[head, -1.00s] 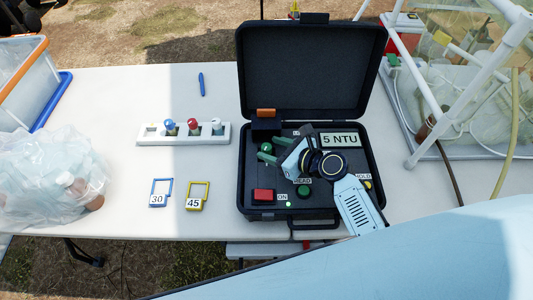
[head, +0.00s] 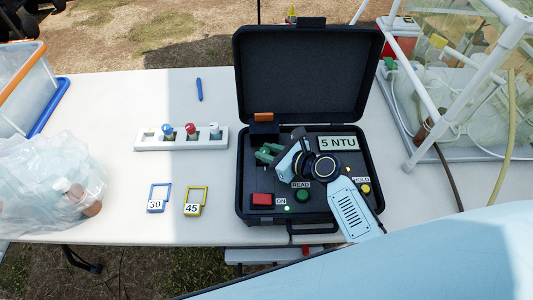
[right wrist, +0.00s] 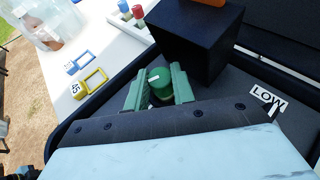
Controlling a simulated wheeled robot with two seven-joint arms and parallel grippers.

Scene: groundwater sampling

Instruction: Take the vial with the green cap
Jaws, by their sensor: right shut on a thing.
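The green-capped vial (right wrist: 159,78) is in the right wrist view, with its round green cap between the two green fingers. My right gripper (right wrist: 158,90) is shut on it, one finger on each side. In the head view, my right gripper (head: 266,154) is over the left part of the open black meter case (head: 244,190), in front of a small black block (head: 265,132). There the fingers largely hide the cap. The vial's body is hidden in both views. My left gripper is not in view.
A white rack (head: 150,143) holds vials with blue, red and white caps. A blue tag "30" (head: 155,207), a yellow tag "45" (head: 192,209) and a blue pen (head: 199,90) lie on the table. The case's raised lid (head: 310,75) stands behind; a white pipe frame (head: 440,125) stands at right.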

